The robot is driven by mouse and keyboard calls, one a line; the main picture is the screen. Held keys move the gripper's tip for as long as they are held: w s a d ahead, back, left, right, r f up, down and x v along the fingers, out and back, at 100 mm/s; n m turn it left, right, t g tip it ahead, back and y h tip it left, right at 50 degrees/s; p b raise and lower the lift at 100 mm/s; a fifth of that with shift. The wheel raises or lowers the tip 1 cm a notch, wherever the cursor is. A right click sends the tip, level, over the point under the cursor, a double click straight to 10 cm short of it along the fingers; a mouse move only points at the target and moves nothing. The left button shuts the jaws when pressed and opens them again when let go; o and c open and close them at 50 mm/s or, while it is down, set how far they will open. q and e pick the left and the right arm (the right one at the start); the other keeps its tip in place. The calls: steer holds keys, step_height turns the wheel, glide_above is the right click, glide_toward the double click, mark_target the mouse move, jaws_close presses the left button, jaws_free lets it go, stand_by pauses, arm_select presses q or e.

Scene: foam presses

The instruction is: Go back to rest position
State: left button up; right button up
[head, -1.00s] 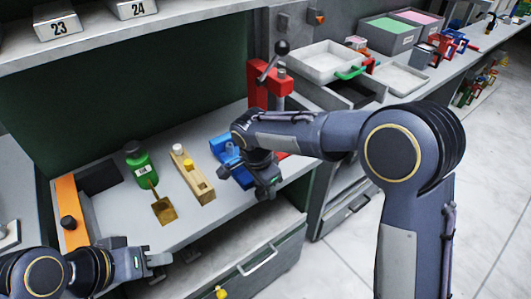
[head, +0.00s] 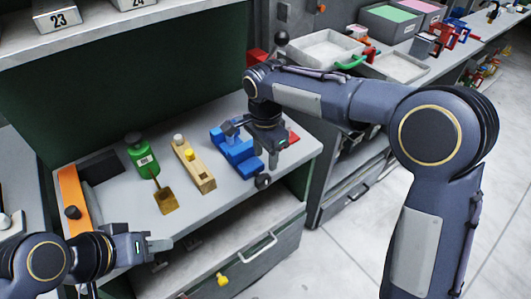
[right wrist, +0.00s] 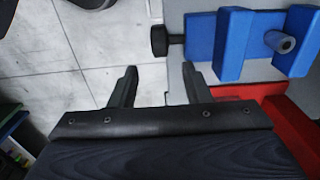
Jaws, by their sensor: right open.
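My right gripper (head: 273,160) is open and empty in the head view. It hangs by the right end of the blue press (head: 247,168). The right wrist view shows its two spread fingers (right wrist: 160,74) with floor and bench edge between them. The blue press (right wrist: 230,38) is beyond the fingers there, with a dark knob (right wrist: 160,41) on its screw; I see no contact. My left gripper (head: 160,246) is low at the left, in front of the bench edge. Its fingers are too small to tell open from shut, and it shows nothing held.
A red part (head: 292,133) is behind my right gripper. A drawer handle (head: 258,248) juts out below. Floor is clear at right.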

stand_by(0.3)
steer(key=s+d+r+n+t+y, duration=0.1)
steer(key=s+d+r+n, duration=0.15)
steer(key=s+d, duration=0.4)
steer(key=s+d+r+n+t+y, duration=0.1)
steer(key=s+d+r+n+y, duration=0.2)
steer(key=d, duration=0.6)
steer(key=s+d+f+n+t, duration=0.1)
steer(key=s+d+n, duration=0.1)
steer(key=s, duration=0.5)
steer(key=s+d+f+n+t, duration=0.1)
steer(key=s+d+f+t, duration=0.1)
steer(key=s, duration=0.6)
steer(key=shift+d+f+n+t, duration=0.25)
steer(key=shift+f+n+t, duration=0.05)
steer(key=shift+n, duration=0.05)
